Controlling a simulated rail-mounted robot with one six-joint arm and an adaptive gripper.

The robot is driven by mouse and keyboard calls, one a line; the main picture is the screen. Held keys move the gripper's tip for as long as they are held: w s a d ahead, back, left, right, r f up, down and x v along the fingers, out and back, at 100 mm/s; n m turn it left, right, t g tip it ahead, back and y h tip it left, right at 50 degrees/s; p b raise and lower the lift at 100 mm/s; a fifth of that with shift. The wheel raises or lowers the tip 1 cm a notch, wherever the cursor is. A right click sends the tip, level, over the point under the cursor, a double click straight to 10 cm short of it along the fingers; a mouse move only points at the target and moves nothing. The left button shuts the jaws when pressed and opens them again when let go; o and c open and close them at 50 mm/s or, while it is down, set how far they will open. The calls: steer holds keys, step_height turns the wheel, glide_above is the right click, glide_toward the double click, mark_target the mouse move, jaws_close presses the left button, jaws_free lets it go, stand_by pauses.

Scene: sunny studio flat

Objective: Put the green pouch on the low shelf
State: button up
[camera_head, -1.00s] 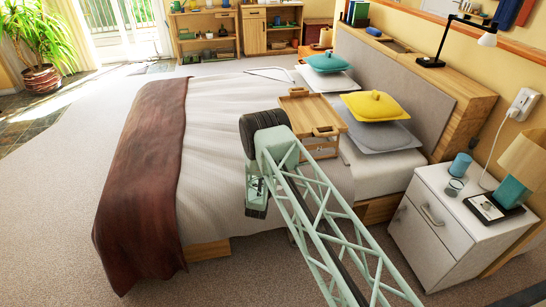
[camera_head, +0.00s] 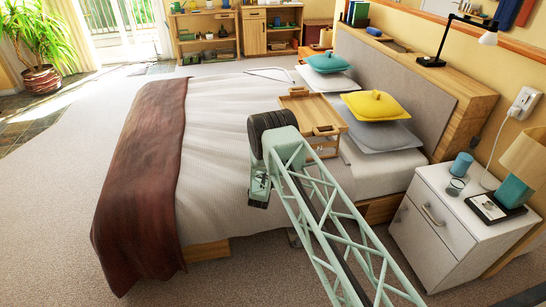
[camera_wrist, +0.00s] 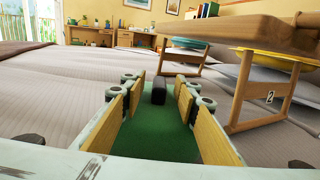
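The green pouch (camera_wrist: 158,128) fills the space between the two yellow finger pads of my gripper (camera_wrist: 161,95) in the wrist view. It has a dark knob-like part at its far end. Both pads appear to touch its sides, with no gap seen. My gripper is level, close above the white bed. In the head view my arm hides the pouch and the fingertips. Wooden shelf units stand by the far wall, one with low open shelves (camera_head: 205,45); which one is the low shelf I cannot tell.
A white nightstand (camera_head: 430,225) is at right. The carpet at left is clear.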

steer(key=shift+c, duration=0.7)
jaws_close()
steer(key=shift+r, duration=0.15)
steer(key=shift+r+p, duration=0.4)
steer(key=shift+r, duration=0.8)
steer(key=s+d+r+p, duration=0.1)
steer(key=s+d, duration=0.1)
steer(key=s, duration=0.5)
steer(key=s+d+r+p, duration=0.1)
steer(key=s+d, duration=0.2)
steer(key=s, duration=0.5)
steer(key=shift+r+p, duration=0.15)
steer(key=shift+p, duration=0.25)
steer(key=shift+d, duration=0.1)
